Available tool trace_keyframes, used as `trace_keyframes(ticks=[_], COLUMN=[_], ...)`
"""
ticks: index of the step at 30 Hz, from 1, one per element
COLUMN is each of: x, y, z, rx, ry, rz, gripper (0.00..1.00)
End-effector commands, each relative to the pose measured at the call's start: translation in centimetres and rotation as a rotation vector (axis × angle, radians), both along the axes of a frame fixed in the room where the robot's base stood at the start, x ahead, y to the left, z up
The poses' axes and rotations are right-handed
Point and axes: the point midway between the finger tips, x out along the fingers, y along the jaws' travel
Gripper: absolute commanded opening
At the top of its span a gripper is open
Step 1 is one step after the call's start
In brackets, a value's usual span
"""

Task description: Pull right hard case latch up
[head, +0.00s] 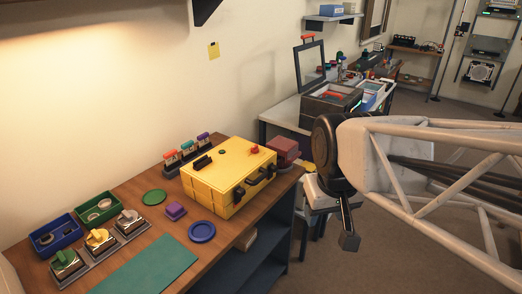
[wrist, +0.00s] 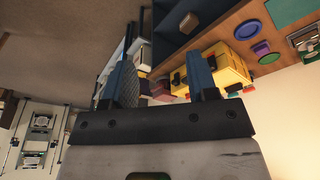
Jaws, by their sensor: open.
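The yellow hard case (head: 212,190) sits closed on the wooden bench, with a dark handle (head: 262,176) on its front side. Small dark latches sit on that side, the left latch (head: 239,194) nearer the camera and the right latch (head: 272,167) near the far corner; their exact position is too small to tell. My gripper (head: 348,240) hangs in the air right of the bench, apart from the case. In the wrist view my gripper (wrist: 162,72) has two blue fingers spread apart with nothing held. The case (wrist: 232,66) shows beyond the right finger, upside down.
The bench (head: 150,215) also holds a blue bin (head: 57,234), a green bin (head: 97,208), a blue round dish (head: 201,231), a purple block (head: 175,211) and a teal mat (head: 145,268). Dark red boxes (head: 284,150) stand behind the case. Air between gripper and case looks clear.

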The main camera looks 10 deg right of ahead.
Motion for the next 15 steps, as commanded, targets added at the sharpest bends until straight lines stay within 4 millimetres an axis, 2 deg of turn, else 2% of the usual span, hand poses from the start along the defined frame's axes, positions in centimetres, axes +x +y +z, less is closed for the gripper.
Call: trace_keyframes(ticks=[15], x=[11.1], y=[0.2], z=[0.8], rx=[-0.031], ry=[0.058], rz=[0.181], gripper=[0.53])
